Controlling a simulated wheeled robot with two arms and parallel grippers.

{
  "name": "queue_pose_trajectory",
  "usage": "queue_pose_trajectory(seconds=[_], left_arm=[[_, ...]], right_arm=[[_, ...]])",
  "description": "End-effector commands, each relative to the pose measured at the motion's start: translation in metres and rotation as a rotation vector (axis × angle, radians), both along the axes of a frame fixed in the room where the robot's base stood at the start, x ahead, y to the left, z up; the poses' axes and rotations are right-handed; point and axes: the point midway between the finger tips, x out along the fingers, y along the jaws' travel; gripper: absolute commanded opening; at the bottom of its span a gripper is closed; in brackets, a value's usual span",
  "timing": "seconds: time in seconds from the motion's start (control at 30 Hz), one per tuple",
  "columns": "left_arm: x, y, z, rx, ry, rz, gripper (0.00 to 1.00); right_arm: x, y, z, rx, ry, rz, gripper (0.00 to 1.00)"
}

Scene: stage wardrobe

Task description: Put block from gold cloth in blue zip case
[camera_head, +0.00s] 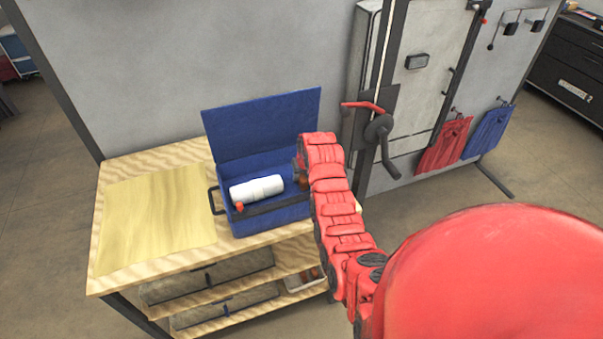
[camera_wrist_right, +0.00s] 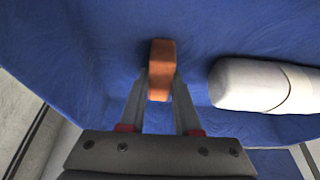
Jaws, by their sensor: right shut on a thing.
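The blue zip case (camera_head: 262,130) stands open on the wooden table, with its lid raised at the back. The gold cloth (camera_head: 155,215) lies flat and bare to the left of the case. My right gripper (camera_wrist_right: 161,82) is shut on an orange-brown block (camera_wrist_right: 161,55). The wrist view shows the block between the fingertips, against the blue of the case. Whether the block touches the case floor I cannot tell. In the head view my right arm reaches over the right side of the case and partly hides it. My left gripper is not in view.
A white bottle (camera_head: 257,189) lies inside the case; it also shows right of the block in the wrist view (camera_wrist_right: 262,86). Grey boxes (camera_head: 205,275) sit on the shelves below. A grey wall panel (camera_head: 230,50) stands behind the table.

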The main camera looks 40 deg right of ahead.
Motion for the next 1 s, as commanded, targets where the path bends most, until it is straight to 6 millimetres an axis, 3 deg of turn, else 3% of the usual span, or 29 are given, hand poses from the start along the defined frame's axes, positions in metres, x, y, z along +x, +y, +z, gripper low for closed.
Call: queue_pose_trajectory(seconds=[0.27, 0.3, 0.47, 0.73, 1.0], left_arm=[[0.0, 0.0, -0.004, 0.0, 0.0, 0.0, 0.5], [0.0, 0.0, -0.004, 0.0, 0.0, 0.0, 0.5], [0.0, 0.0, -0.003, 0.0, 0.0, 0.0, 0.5], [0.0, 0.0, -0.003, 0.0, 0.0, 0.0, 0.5], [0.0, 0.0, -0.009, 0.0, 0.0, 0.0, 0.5]], right_arm=[[0.0, 0.0, -0.003, -0.001, -0.002, 0.0, 0.0], [0.0, 0.0, -0.003, -0.001, -0.001, 0.0, 0.33], [0.0, -0.001, -0.002, 0.0, -0.001, 0.0, 0.61], [0.0, -0.001, -0.001, -0.001, -0.001, 0.0, 0.61], [-0.004, 0.0, 0.015, -0.002, -0.005, 0.0, 0.61]])
